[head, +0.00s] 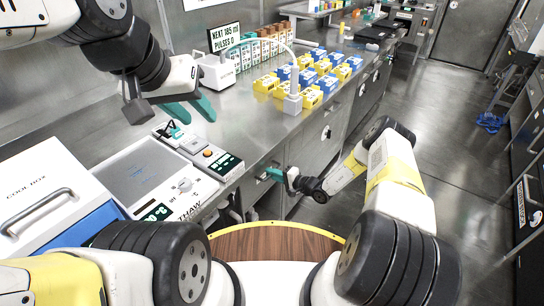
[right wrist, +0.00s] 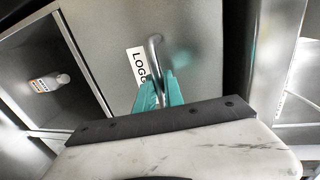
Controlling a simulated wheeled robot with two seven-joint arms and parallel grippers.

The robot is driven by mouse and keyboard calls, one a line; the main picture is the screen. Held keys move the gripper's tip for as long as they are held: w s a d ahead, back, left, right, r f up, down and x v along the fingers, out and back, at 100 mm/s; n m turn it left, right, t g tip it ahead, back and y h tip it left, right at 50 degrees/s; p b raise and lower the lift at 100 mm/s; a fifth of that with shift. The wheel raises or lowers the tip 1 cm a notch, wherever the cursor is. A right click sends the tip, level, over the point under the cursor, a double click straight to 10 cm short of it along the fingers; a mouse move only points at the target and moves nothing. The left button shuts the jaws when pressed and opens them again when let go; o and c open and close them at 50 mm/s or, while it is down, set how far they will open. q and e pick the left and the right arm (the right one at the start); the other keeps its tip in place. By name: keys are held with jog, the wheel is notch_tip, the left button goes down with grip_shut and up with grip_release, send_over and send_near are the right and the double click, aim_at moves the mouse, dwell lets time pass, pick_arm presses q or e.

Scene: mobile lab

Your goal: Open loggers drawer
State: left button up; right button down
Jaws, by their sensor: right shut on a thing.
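The loggers drawer has a plain grey metal front (right wrist: 195,50) in the right wrist view, with a white label (right wrist: 137,66) reading "LOGG", the rest hidden. A curved metal handle (right wrist: 154,48) stands out beside the label. My right gripper (right wrist: 160,92) has its teal fingers shut on this handle. In the head view my right gripper (head: 273,174) is low at the cabinet front, below the bench edge. I cannot tell how far out the drawer is. My left gripper (head: 192,112) is open and empty above the bench, near the thaw unit.
The steel bench (head: 262,122) holds a thaw unit (head: 150,172), a cool box (head: 48,200), a pulse display (head: 224,37) and several yellow and blue boxes (head: 311,98). In the right wrist view a white bottle (right wrist: 50,82) lies in a compartment at left.

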jog(key=shift+d, duration=0.1)
dwell(0.7)
jog(key=f+v, duration=0.3)
jog(key=v, duration=1.3)
jog(key=s+d+f+v, duration=0.1)
jog(key=f+v, duration=0.2)
jog(key=v, duration=1.2)
jog(key=shift+s+d+f, duration=0.15)
jog(key=shift+d+f, duration=0.1)
jog(key=shift+d, duration=0.1)
jog(key=c, duration=1.5)
grip_release()
jog(key=shift+o, duration=0.2)
jog(key=v, duration=0.8)
